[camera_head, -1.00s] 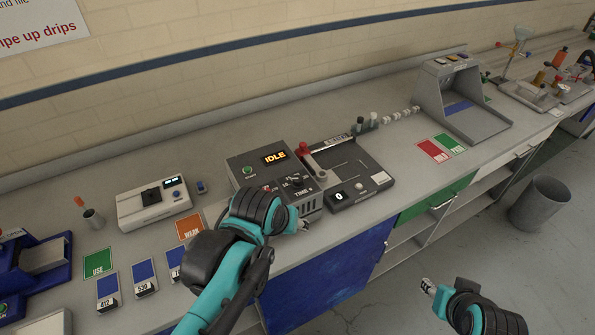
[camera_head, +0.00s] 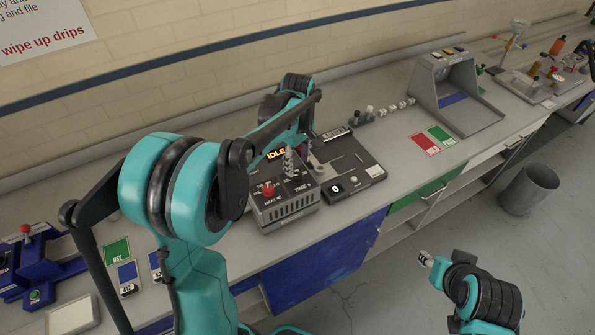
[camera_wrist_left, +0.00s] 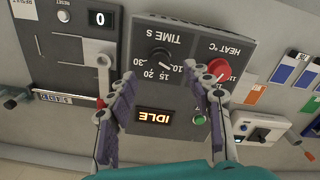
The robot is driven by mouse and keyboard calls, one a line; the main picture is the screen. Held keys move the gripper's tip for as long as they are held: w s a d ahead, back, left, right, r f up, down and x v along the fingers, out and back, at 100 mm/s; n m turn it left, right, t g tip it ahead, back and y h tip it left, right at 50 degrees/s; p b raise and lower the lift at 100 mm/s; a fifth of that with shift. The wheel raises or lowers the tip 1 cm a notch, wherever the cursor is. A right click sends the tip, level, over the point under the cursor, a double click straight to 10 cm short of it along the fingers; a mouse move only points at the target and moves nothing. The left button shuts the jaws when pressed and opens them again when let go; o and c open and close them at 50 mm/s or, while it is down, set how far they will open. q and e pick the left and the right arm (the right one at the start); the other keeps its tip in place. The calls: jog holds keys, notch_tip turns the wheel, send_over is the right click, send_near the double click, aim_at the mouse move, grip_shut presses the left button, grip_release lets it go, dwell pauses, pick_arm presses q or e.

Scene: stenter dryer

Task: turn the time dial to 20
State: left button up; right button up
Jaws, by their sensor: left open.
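The time dial (camera_wrist_left: 159,58) is a black knob on the dark control box (camera_head: 285,212). It shows in the left wrist view, upside down, with the marks 10, 15, 20 and 30 around it. I cannot tell exactly which mark it points at. My left gripper (camera_wrist_left: 164,76) is open above the panel, its fingers on either side of the dial's area and apart from the knob. In the head view the left gripper (camera_head: 298,168) hangs over the box and partly hides the dial. My right gripper (camera_head: 426,258) is away from the bench at lower right.
The red heat knob (camera_wrist_left: 219,70) sits close beside one left finger. The display (camera_wrist_left: 155,115) reads IDLE and a green start button (camera_wrist_left: 200,119) is near it. A dark tester with a counter at 0 (camera_head: 337,187) stands right of the box.

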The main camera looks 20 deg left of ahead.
aim_at(298, 175)
pick_arm(q)
notch_tip(298, 175, down, 5)
jog(key=shift+f+b, duration=0.15)
jog(key=shift+b, duration=0.2)
jog(key=c, duration=1.2)
